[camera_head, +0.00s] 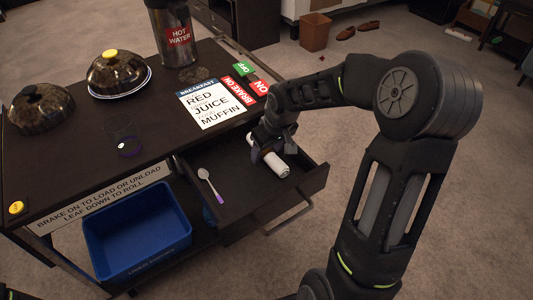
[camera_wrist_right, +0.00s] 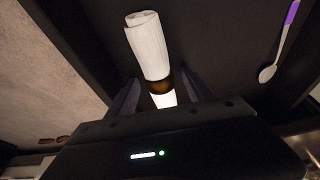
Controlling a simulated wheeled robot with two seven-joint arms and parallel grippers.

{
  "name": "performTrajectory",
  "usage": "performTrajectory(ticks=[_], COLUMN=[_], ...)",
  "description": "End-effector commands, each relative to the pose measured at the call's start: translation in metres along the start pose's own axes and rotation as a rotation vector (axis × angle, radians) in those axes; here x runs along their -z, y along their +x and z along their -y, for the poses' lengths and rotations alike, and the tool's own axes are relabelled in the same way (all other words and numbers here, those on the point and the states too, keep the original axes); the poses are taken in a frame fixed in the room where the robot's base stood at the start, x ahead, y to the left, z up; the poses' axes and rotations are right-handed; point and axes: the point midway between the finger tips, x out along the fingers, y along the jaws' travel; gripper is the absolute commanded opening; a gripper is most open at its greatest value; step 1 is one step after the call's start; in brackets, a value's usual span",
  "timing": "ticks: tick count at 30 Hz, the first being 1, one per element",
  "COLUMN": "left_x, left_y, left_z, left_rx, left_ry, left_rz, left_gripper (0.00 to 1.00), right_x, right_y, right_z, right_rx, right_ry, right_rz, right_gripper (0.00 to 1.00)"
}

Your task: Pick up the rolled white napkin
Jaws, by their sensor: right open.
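The rolled white napkin (camera_head: 274,165) lies in the open drawer (camera_head: 232,180) of the dark cart, toward its right side. A dark brown band goes around it in the right wrist view (camera_wrist_right: 150,48). My right gripper (camera_head: 266,149) is down in the drawer at the napkin. Its two fingers (camera_wrist_right: 160,95) are open, one on each side of the roll near the band. I cannot tell whether they touch it. The napkin's near part is hidden by the gripper body in the wrist view.
A spoon with a purple handle end (camera_head: 210,186) lies in the drawer, left of the napkin; its bowl shows in the wrist view (camera_wrist_right: 267,74). A blue bin (camera_head: 137,238) is below.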

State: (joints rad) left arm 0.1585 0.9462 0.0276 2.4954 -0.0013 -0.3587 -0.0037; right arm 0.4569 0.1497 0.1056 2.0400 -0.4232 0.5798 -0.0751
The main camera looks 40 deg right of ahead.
Motion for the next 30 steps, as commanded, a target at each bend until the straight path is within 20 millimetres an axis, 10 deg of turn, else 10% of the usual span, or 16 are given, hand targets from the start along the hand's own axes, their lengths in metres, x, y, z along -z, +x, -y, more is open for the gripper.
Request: performTrajectory(ticks=[7,30], left_x=[0.0000,0.0000], left_y=[0.0000,0.0000], left_z=[0.0000,0.0000], left_rx=[0.000,0.000], left_ry=[0.000,0.000], left_rz=[0.000,0.000], left_gripper=[0.27,0.27], right_x=[0.0000,0.0000], right_y=[-0.0002,-0.0002], right_z=[-0.0001,0.0000], right_rx=[0.000,0.000], right_ry=[0.000,0.000], right_rz=[0.000,0.000], right_gripper=[0.59,0.00])
